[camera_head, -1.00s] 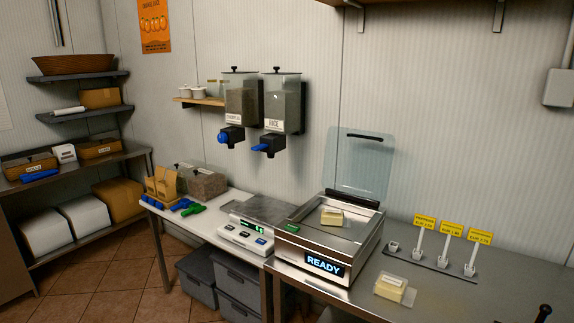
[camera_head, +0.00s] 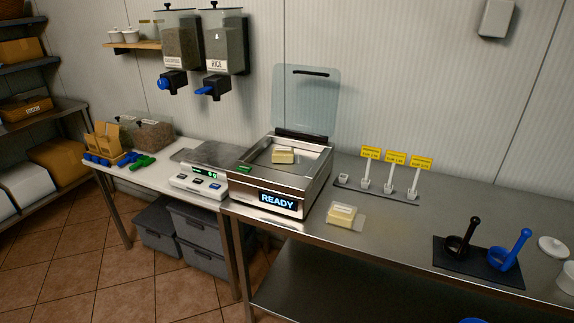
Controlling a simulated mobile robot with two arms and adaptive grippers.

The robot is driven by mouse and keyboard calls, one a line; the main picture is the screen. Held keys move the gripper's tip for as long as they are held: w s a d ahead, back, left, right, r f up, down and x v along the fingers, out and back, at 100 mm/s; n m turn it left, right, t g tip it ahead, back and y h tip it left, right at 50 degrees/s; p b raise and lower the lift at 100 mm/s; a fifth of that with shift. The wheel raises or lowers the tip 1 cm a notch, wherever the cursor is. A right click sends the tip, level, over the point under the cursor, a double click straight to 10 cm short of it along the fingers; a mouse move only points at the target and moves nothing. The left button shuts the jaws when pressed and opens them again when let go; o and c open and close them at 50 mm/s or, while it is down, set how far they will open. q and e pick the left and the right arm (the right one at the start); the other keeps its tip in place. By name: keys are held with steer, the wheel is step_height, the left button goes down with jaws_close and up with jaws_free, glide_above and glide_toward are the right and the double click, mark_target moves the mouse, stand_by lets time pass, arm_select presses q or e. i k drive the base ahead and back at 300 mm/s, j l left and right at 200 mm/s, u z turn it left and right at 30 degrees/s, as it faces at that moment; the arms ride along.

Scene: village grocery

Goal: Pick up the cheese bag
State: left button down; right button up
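A cheese bag, a clear bag with a pale yellow block and a white label (camera_head: 341,215), lies on the steel counter (camera_head: 300,228) in front of and to the right of the sealing machine. A second, similar yellow block (camera_head: 283,155) lies inside the open sealing machine (camera_head: 262,187), whose display reads READY. Its clear lid (camera_head: 305,98) stands raised. Neither of my grippers is in view.
A scale (camera_head: 200,180) stands left of the machine. Price tags on holders (camera_head: 390,186) stand behind the bag. A dark mat (camera_head: 478,268) with a black and a blue handled tool lies to the right. The counter around the bag is mostly clear.

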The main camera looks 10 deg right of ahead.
mark_target(280, 155)
steer(key=i+j+z, duration=0.2)
steer(key=z, duration=0.15)
steer(key=i+j+z, duration=0.2)
steer(key=z, duration=0.15)
steer(key=i+j+z, duration=0.1)
steer(key=j+z, duration=0.2)
steer(key=j, duration=0.1)
